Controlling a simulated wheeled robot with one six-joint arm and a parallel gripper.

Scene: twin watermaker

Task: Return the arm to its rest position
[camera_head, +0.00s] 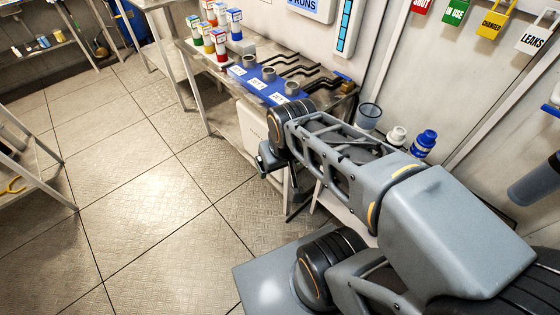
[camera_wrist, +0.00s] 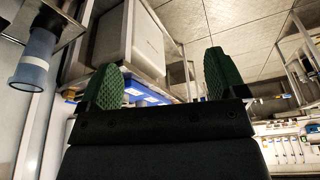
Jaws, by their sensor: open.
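My gripper shows in the wrist view (camera_wrist: 165,78), its two green textured fingertips spread wide apart with nothing between them. In the head view my grey arm reaches from the lower right toward the workbench, and the wrist end (camera_head: 270,158) hangs in front of the bench's near end. The fingertips themselves are hard to make out in the head view. The arm hides part of the bench and what is below it.
A metal workbench (camera_head: 205,105) carries a blue tray (camera_head: 262,88) with grey rings, and several coloured containers (camera_head: 213,42). A cup (camera_head: 368,115) and a blue-capped bottle (camera_head: 424,142) stand close beside my arm. Tags hang on the right wall. The tiled floor (camera_head: 140,190) at left is clear.

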